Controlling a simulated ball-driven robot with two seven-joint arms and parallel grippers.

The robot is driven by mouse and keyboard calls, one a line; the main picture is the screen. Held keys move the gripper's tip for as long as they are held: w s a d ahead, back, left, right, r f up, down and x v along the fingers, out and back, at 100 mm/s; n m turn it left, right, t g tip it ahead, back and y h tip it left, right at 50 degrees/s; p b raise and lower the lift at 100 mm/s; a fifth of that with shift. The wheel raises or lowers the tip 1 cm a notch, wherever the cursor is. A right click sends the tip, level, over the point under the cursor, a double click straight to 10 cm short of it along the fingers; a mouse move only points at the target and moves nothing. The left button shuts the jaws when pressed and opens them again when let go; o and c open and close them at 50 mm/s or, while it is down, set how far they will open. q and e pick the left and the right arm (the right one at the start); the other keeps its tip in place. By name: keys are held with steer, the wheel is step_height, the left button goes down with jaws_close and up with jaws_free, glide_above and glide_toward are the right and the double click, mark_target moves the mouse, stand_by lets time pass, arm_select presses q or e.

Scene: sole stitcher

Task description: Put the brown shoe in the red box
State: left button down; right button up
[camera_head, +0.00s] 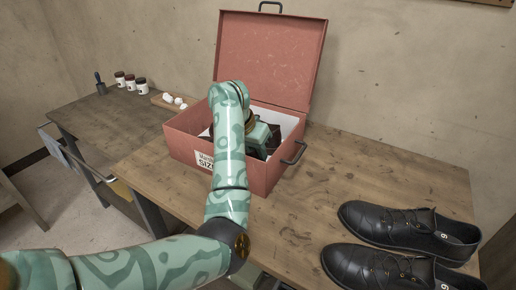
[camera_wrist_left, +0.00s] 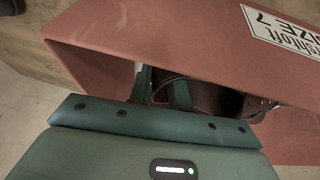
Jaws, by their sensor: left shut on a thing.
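The red box (camera_head: 240,175) stands on the wooden table with its lid (camera_head: 270,60) raised at the back. My left arm reaches over the front wall and my left gripper (camera_head: 258,145) is down inside the box. In the left wrist view the gripper fingers (camera_wrist_left: 160,92) are shut on the dark brown shoe (camera_wrist_left: 218,98), which is inside the box walls. Only part of the shoe shows; the gripper and the box wall hide the rest. I cannot tell whether the shoe rests on the box floor. My right gripper is not in view.
A pair of black shoes (camera_head: 400,225) sits at the table's right front. Small jars (camera_head: 130,82) and a board with white pieces (camera_head: 172,102) are at the back left. A metal handle (camera_head: 294,153) sticks out from the box's right side.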

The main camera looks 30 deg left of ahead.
arm_select(q)
steer(key=shift+f, duration=0.1)
steer(key=c, duration=1.2)
jaws_free()
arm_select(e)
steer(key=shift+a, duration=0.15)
arm_select(q)
step_height(320, 180, up, 14)
steer(key=p, duration=0.7)
steer(key=shift+p, duration=0.4)
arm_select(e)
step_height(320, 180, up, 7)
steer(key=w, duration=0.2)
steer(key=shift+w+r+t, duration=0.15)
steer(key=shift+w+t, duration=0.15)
